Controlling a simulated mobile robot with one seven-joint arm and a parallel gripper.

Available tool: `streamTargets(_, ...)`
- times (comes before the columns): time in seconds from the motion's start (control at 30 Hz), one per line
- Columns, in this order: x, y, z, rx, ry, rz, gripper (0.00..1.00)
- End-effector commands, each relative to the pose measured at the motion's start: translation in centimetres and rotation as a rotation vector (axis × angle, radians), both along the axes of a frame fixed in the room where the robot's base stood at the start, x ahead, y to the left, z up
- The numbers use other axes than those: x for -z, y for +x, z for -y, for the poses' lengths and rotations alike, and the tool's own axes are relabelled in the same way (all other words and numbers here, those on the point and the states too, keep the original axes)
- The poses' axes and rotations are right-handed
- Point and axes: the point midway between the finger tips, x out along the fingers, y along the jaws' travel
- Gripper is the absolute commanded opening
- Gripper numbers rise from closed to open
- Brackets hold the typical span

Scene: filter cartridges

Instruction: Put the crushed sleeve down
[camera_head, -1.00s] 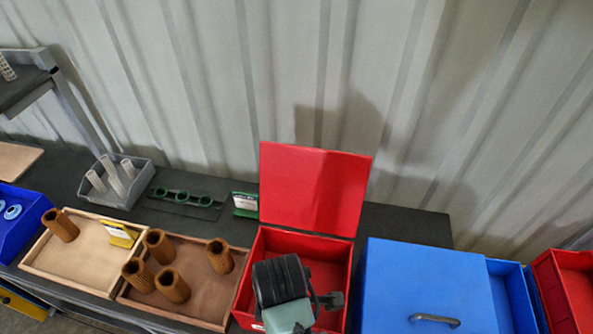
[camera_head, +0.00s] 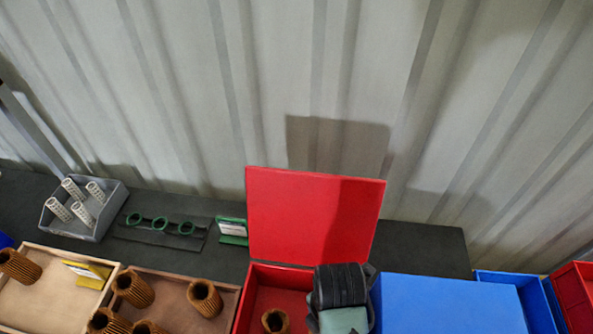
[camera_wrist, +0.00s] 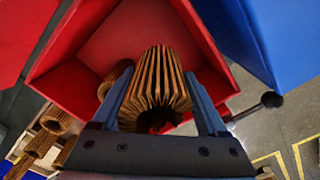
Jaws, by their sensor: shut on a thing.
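My gripper (camera_wrist: 158,82) is shut on a brown pleated sleeve (camera_wrist: 158,72), which stands out between its two fingers in the wrist view. The held sleeve is over or inside the open red box (camera_wrist: 85,42); its exact height above the floor of the box is unclear. From here I cannot clearly see crush damage on it. In the head view my gripper (camera_head: 342,292) is at the right side of the red box (camera_head: 262,276) and hides the held sleeve. Another brown sleeve (camera_head: 275,321) is inside the box, on the left in the wrist view (camera_wrist: 108,85), partly behind a finger.
The box's red lid (camera_head: 315,215) stands open at the back. A blue box (camera_head: 450,305) is close on the right. Wooden trays with several brown sleeves (camera_head: 205,297) are on the left.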

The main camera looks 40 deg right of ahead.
Motion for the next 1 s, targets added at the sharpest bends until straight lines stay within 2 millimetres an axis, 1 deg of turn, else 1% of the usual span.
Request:
streamTargets(0.03,1.3,0.0,0.0,0.001,0.000,0.001,0.22)
streamTargets(0.17,2.2,0.0,0.0,0.001,0.000,0.000,0.22)
streamTargets(0.4,6.2,0.0,0.0,0.001,0.002,-0.002,0.22)
streamTargets(0.57,7.7,0.1,0.0,0.001,0.000,0.000,0.22)
streamTargets(0.8,11.0,0.1,0.0,0.001,0.000,0.000,0.22)
streamTargets(0.9,11.6,0.1,0.0,0.001,-0.001,0.002,0.22)
streamTargets(1.0,11.7,0.1,0.0,0.000,-0.002,0.003,0.22)
